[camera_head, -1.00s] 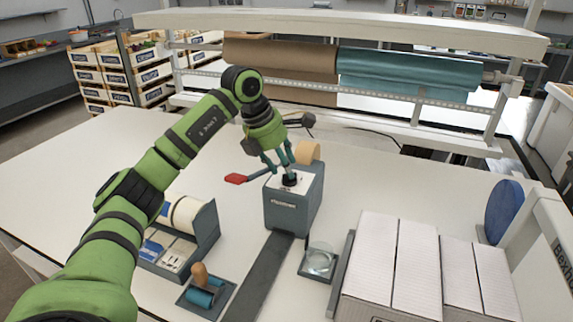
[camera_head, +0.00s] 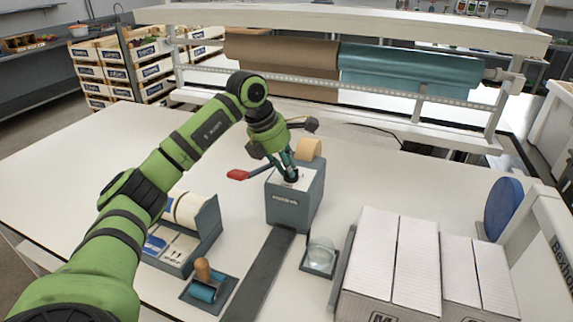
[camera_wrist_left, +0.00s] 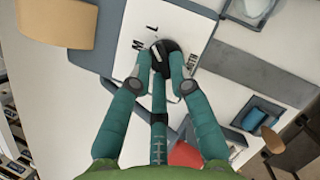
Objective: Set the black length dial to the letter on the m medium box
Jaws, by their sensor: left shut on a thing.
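The black length dial (camera_head: 291,180) sits on the white top of a grey dispenser (camera_head: 292,205). My left gripper (camera_head: 289,170) reaches down from above, its fingers shut around the dial. In the left wrist view the fingers (camera_wrist_left: 160,58) are on both sides of the dial (camera_wrist_left: 164,46). An M and another single mark are printed on the white plate (camera_wrist_left: 180,28) around it; the dial's pointer and other marks are partly hidden. A box (camera_head: 368,270) at the front right shows a cut-off M on its front. My right gripper is out of view.
A red-ended lever (camera_head: 238,174) sticks out left of the dispenser. A tan roll (camera_head: 309,149) is behind it. A glass bowl (camera_head: 320,252), a roller tool (camera_head: 203,285) and a grey holder (camera_head: 203,234) stand in front. The table's left side is clear.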

